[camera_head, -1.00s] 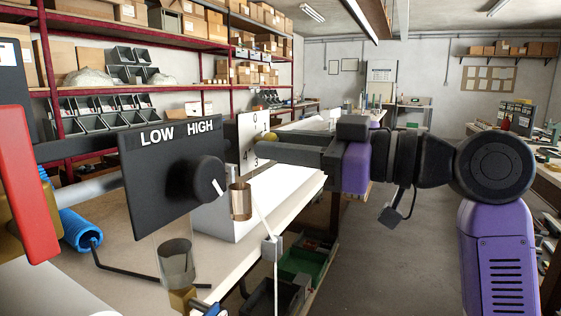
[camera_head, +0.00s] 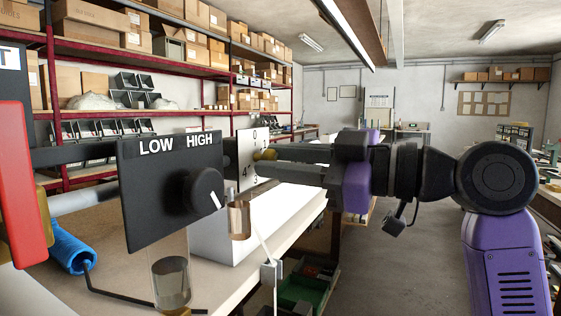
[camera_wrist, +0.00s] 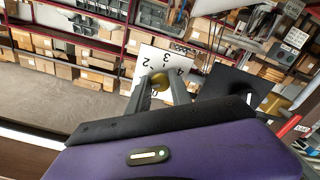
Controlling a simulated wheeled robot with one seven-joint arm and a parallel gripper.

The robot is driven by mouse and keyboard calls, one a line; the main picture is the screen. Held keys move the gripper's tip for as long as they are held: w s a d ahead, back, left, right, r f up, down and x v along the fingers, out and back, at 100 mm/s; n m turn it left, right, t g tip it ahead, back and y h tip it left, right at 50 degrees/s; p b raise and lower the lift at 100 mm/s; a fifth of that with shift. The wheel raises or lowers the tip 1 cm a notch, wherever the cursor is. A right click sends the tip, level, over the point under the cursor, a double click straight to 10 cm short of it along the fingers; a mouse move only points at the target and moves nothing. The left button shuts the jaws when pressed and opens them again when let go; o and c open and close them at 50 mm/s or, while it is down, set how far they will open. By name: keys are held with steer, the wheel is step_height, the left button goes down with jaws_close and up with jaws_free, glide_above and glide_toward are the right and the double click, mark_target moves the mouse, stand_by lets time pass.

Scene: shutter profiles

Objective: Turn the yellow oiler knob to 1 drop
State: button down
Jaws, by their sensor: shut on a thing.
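The yellow oiler knob (camera_head: 265,154) sits on the white dial plate (camera_head: 245,146), beyond the black LOW/HIGH panel. My gripper (camera_head: 270,160) reaches it from the right and is shut on it. In the wrist view, the knob (camera_wrist: 161,84) lies between my two fingers (camera_wrist: 160,88), with the white plate (camera_wrist: 146,62) behind it. The plate's 2, 3 and 4 show there; 0, 4 and 3 show in the head view. The fingers partly hide the knob and some numbers. I cannot tell which number the knob points to.
The black LOW/HIGH panel (camera_head: 165,205) with its black knob (camera_head: 206,190) stands close to the left of my gripper. Below are a clear cup (camera_head: 170,282), a thin white rod (camera_head: 262,240) and a white box (camera_head: 215,238). A red piece (camera_head: 20,185) is at far left. Floor at right is clear.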

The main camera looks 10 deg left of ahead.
steer(key=c, duration=1.2)
jaws_free()
steer(key=shift+v, duration=3.95)
